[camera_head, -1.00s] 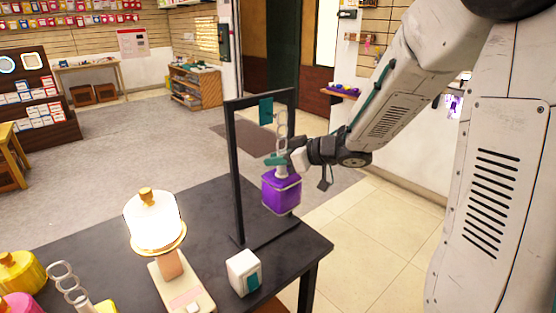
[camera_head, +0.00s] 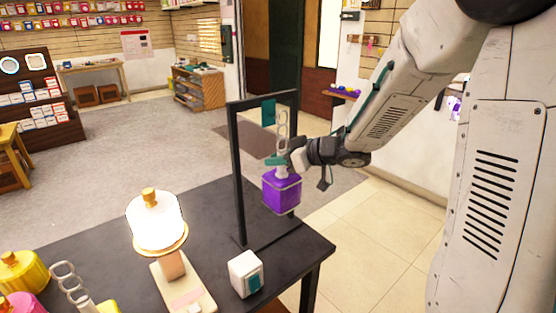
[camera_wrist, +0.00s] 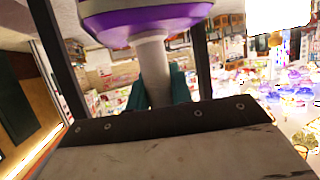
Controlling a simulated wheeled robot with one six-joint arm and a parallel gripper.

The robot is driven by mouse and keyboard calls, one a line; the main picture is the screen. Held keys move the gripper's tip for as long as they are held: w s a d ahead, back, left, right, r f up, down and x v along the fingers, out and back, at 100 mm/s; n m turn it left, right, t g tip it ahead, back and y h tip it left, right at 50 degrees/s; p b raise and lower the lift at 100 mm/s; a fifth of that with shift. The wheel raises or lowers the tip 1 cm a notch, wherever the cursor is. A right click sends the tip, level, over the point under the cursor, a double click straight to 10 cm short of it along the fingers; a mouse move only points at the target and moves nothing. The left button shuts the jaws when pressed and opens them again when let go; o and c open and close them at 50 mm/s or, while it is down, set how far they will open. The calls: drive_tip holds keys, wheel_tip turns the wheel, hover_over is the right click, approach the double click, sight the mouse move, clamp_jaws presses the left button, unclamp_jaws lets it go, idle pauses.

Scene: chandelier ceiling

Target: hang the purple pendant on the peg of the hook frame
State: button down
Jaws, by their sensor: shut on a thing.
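The purple pendant (camera_head: 282,192) is a purple block with a pale neck and a chain of pale rings (camera_head: 282,128) rising above it. My gripper (camera_head: 279,162) is shut on its neck and holds it upright, above the dark table. In the wrist view the purple pendant (camera_wrist: 150,20) and its pale neck (camera_wrist: 152,65) show between the teal fingers (camera_wrist: 158,88). The black hook frame (camera_head: 238,175) stands on the table, with a teal piece (camera_head: 268,112) hanging from its top bar. The rings are close to this piece; I cannot tell if they touch. The peg itself is not clear.
On the dark table (camera_head: 215,205) stand a glowing lamp (camera_head: 157,222), a white and teal block (camera_head: 246,273), and yellow (camera_head: 25,275) and pink (camera_head: 20,305) pieces at the left, beside another ring chain (camera_head: 70,283). Open floor lies beyond the table.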

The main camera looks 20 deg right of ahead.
drive_tip(key=shift+w+a, duration=0.3)
drive_tip(key=shift+w, duration=0.85)
drive_tip(key=shift+w+a, duration=0.25)
drive_tip(key=shift+w, duration=0.35)
drive_tip(key=shift+f, duration=0.7)
idle(0.4)
drive_tip(key=c, duration=0.5)
unclamp_jaws()
